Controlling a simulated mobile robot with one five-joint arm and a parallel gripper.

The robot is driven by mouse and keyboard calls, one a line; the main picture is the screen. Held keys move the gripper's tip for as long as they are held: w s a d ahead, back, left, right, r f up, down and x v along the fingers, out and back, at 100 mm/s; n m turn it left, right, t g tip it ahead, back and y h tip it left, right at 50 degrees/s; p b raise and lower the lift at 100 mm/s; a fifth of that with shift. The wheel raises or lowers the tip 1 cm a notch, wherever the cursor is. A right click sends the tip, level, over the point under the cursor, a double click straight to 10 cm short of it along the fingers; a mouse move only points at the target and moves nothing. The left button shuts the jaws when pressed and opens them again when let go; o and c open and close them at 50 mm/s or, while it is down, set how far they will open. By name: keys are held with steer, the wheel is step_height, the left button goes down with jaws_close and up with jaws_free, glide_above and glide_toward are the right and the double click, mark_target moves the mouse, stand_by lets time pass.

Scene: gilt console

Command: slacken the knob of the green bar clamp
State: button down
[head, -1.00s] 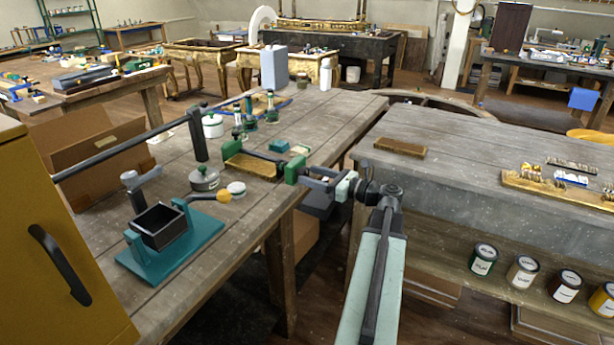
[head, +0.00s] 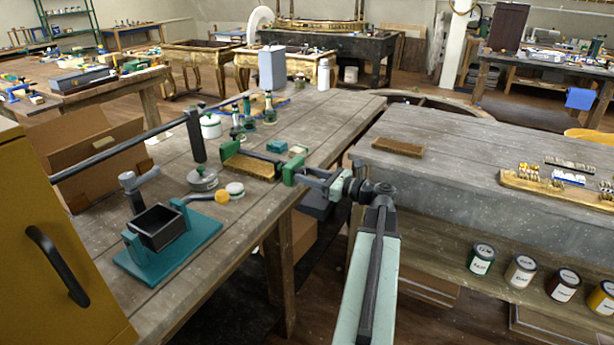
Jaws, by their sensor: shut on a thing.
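The green bar clamp (head: 289,173) lies on the left wooden workbench near its right edge. Its two green jaws stand at either end of a gold, carved-looking piece (head: 252,166), with a dark bar running between them. My gripper (head: 308,175) reaches in from the right, beside the clamp's right-hand jaw. It is shut at the clamp's knob end. The knob itself is small and mostly hidden by the fingers, so its turn cannot be seen.
On the workbench (head: 235,232) stand a teal-based press with a black box (head: 158,228), a grey lidded pot (head: 203,179), green bottles (head: 270,110) and a dark post with a long bar (head: 196,135). A grey-topped bench (head: 470,150) stands right, across a gap.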

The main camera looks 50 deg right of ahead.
steer(key=n, duration=0.7)
steer(key=shift+n, duration=0.3)
steer(key=n, duration=0.4)
steer(key=shift+n, duration=0.3)
steer(key=n, duration=0.3)
steer(key=shift+n, duration=0.3)
steer(key=n, duration=1.2)
steer(key=shift+n, duration=2.1)
